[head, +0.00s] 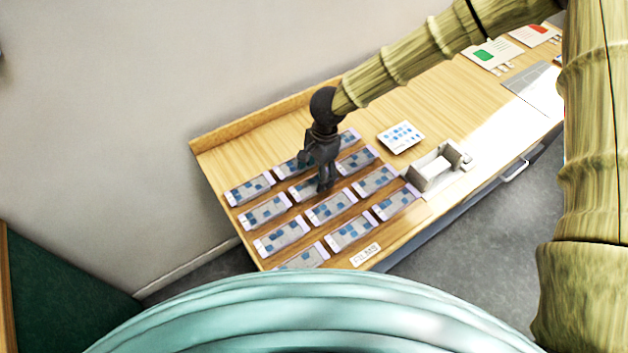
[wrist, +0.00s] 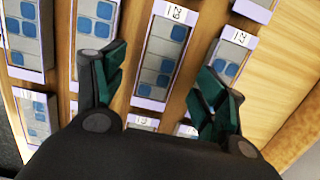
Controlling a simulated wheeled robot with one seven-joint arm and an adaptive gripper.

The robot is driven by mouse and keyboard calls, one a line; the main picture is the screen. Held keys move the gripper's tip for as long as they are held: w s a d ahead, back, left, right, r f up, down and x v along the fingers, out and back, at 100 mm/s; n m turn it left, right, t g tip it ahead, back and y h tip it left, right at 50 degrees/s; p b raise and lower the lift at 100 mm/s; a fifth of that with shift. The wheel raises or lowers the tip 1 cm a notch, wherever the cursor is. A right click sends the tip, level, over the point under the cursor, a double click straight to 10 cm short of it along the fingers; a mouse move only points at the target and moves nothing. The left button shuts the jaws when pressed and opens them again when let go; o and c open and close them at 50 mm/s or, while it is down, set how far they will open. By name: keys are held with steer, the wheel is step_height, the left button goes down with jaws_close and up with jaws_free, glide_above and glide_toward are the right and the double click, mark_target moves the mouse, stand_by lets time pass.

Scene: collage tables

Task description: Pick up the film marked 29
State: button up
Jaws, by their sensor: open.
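Several flat films with pale lilac frames and blue squares lie in rows on the wooden table. In the wrist view, one film (wrist: 160,58) lies between the fingers of my gripper (wrist: 160,82). Its small white end label looks like an upside-down 29, but it is too blurred to be sure. My gripper is open and empty, with dark green finger pads on either side of this film. In the head view, my gripper (head: 323,182) points down over the middle of the film rows and hides parts of some films. Labels cannot be read in the head view.
Neighbouring films lie close by, one (wrist: 225,62) beside the right finger and another (wrist: 97,18) by the left. A white card (head: 401,137), a grey holder (head: 437,166) and a FILMS sign (head: 366,254) are on the table. A raised wooden edge (head: 262,117) runs along the wall.

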mark_target(314, 184)
steer(key=shift+s+a+f, duration=0.15)
steer(key=shift+f, duration=0.95)
steer(key=shift+c, duration=0.4)
steer(key=c, duration=0.9)
steer(key=shift+r, duration=0.1)
